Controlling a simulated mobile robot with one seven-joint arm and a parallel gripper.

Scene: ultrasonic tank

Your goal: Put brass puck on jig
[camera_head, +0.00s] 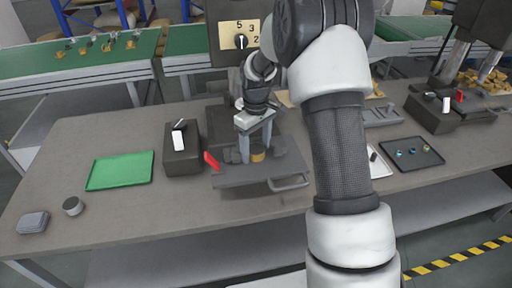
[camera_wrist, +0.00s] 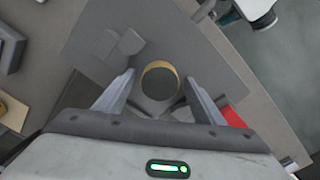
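The brass puck (camera_head: 257,156) sits on the grey jig plate (camera_head: 236,179), between dark blocks, in the head view. In the wrist view the puck (camera_wrist: 146,73) shows as a round grey face with a gold rim, over the jig plate (camera_wrist: 88,50). My gripper (camera_head: 256,148) points down over the jig, with one finger on each side of the puck. In the wrist view my gripper (camera_wrist: 160,84) has its fingers spread, with gaps visible between them and the puck. Whether the puck is fully seated cannot be told.
A red handle (camera_head: 211,161) is at the jig's left, and a metal loop handle (camera_head: 288,184) is at its front. A dark switch box (camera_head: 181,150) stands close left. A green tray (camera_head: 120,171) and a small round metal part (camera_head: 73,206) lie farther left.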

